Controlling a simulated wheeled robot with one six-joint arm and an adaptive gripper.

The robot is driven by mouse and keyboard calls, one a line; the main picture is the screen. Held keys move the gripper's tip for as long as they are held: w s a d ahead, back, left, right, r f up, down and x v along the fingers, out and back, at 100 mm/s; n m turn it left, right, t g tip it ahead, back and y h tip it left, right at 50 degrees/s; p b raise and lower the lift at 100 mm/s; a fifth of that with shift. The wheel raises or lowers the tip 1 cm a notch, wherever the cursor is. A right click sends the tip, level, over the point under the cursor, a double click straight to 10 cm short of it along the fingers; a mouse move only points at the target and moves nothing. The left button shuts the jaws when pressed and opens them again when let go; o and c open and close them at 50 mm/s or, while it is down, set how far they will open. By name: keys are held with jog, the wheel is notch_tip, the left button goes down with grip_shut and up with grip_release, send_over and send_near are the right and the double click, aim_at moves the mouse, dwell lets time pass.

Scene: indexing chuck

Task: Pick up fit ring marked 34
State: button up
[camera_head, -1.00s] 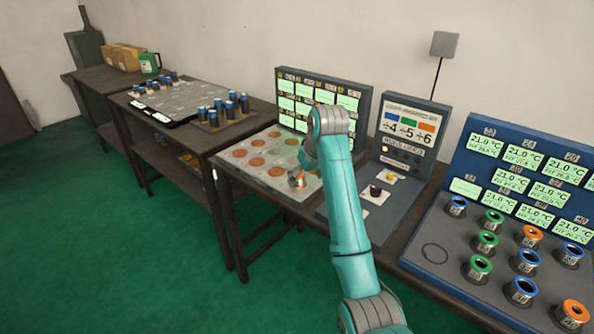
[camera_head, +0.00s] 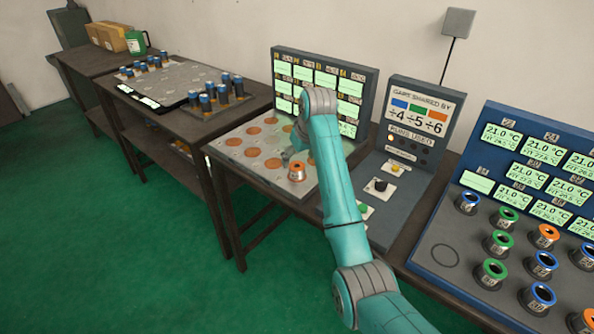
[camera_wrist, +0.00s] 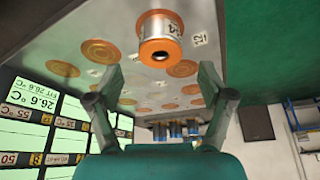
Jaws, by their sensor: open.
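An orange-banded metal ring (camera_head: 297,171) stands on the light plate of the middle station, near its front right. In the wrist view the ring (camera_wrist: 160,38) shows its dark bore and a side number that seems to end in 4; I cannot read it surely. My gripper (camera_wrist: 162,97) is open and empty, its two fingers spread, with the ring beyond the fingertips and apart from them. In the head view my gripper (camera_head: 290,156) is just behind the ring, partly hidden by my arm.
The plate (camera_head: 222,147) has several flat orange discs and a display panel (camera_head: 325,82) behind it. A control box (camera_head: 421,115) stands to its right. A blue rack (camera_head: 468,228) at far right holds several colored rings. Dark blue-capped cylinders (camera_head: 222,90) stand on the left table.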

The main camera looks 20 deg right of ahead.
aim_at(297, 165)
jog(key=x, duration=0.4)
jog(key=shift+s+f, duration=0.2)
jog(key=shift+c, duration=0.3)
jog(key=shift+r, duration=0.1)
grip_shut()
